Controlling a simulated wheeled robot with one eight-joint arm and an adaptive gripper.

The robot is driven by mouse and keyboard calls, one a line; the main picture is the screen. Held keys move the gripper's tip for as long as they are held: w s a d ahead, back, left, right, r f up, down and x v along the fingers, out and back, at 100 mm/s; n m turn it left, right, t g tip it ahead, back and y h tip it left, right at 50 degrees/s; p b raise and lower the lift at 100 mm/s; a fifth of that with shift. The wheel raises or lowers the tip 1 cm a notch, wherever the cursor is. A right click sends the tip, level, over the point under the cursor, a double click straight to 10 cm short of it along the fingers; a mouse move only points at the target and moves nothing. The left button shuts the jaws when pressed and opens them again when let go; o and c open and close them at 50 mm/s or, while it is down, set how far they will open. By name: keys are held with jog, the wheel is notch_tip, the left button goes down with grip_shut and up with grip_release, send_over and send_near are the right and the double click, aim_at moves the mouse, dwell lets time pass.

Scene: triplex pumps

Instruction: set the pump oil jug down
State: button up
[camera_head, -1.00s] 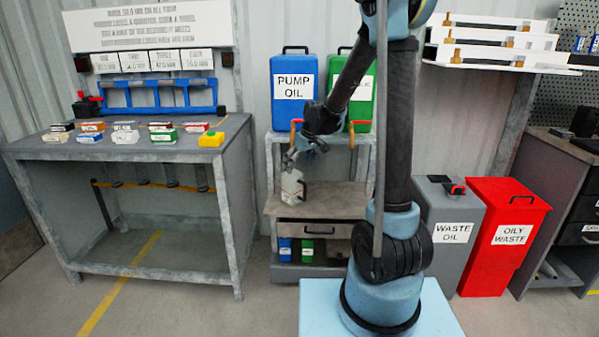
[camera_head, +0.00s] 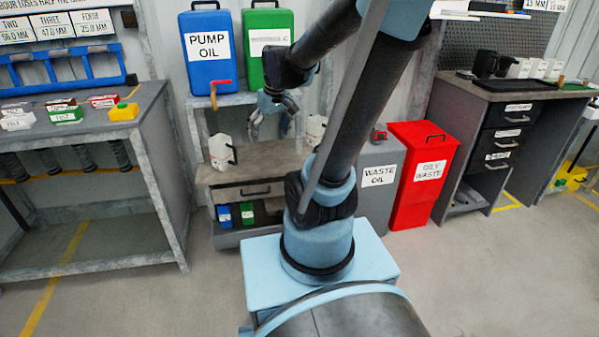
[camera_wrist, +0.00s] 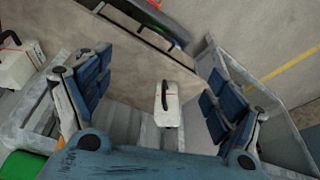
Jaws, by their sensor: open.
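A white jug with a black handle (camera_head: 222,151) stands upright on the lower shelf of the stand, under the blue pump oil can (camera_head: 208,52). No label on the jug is readable. In the wrist view the white jug (camera_wrist: 168,104) shows between my fingers but farther away, with no finger touching it. My gripper (camera_head: 272,120) is open and empty, above and to the right of that jug; its spread fingers also show in the wrist view (camera_wrist: 160,72). A second white jug (camera_head: 316,130) is at the right, partly hidden by my arm.
A green can (camera_head: 268,45) stands beside the blue one, above the shelf. A drawer (camera_head: 250,192) is below the shelf. Grey waste oil (camera_head: 378,176) and red oily waste (camera_head: 421,175) bins stand to the right. A workbench (camera_head: 150,150) is at left; floor between is clear.

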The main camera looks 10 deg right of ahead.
jog(key=s+d+f+m, duration=0.2)
jog(key=s+d+f, duration=0.1)
jog(key=s, duration=0.5)
jog(key=s+d+f+m+h, duration=0.1)
jog(key=s+d+f, duration=0.2)
jog(key=s, duration=0.5)
jog(key=shift+s+m+g, duration=0.35)
jog(key=shift+m+g, duration=0.05)
